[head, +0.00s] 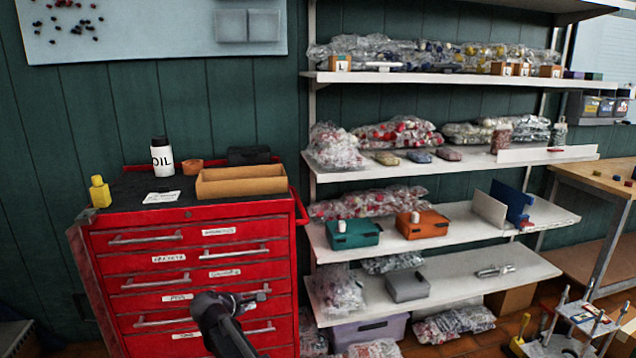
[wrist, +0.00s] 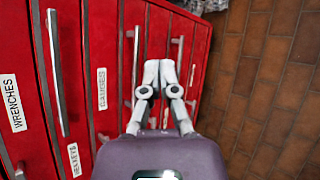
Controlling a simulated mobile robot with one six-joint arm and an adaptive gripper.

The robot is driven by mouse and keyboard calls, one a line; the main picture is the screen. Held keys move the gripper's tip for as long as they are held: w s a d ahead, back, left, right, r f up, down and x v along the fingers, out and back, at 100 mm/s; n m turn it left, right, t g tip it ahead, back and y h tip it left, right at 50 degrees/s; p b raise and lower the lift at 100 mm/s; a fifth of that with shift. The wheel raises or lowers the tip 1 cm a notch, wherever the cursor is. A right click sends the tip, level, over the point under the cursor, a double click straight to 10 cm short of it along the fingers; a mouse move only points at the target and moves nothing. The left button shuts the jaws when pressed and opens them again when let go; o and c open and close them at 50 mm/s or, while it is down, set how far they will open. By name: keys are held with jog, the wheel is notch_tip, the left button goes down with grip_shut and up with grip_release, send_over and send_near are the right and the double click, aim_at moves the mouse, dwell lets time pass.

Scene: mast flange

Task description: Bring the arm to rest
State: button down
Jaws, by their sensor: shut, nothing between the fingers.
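My gripper (wrist: 160,66) is shut and empty in the wrist view, its two fingertips together. Behind it are the red drawer fronts of a tool chest, with labels reading "WRENCHES" and "GAUGES". In the head view my dark arm end (head: 222,318) is in front of the lower drawers of the red tool chest (head: 197,260). I cannot tell from these views how far the fingertips are from the drawer handles.
An oil bottle (head: 162,156), a yellow bottle (head: 99,192) and a cardboard tray (head: 241,181) stand on the chest. White shelves (head: 460,166) with bagged parts and boxes stand to the right. Brown tiled floor (wrist: 268,75) is clear right of the chest in the wrist view.

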jog(key=s+d+f+m+g, duration=0.2)
jog(key=d+m, duration=0.1)
jog(key=d, duration=0.5)
jog(key=s+d+f+m+g, duration=0.2)
jog(key=s+d+m, duration=0.15)
jog(key=d, duration=0.45)
jog(key=s+d+f+m+g, duration=0.2)
jog(key=d+m, duration=0.2)
jog(key=d, duration=0.4)
jog(key=s+d+f+m+g+y, duration=0.1)
jog(key=s+d+m+g+y, duration=0.35)
jog(key=s+d+m, duration=0.7)
notch_tip(320, 180, up, 21)
jog(key=s+d+n+p, duration=0.1)
jog(key=n+p, duration=0.1)
jog(key=p, duration=1.9)
jog(key=shift+t+p, duration=0.35)
jog(key=shift+t, duration=0.1)
jog(key=shift+s+y, duration=0.1)
jog(key=shift+y, duration=0.15)
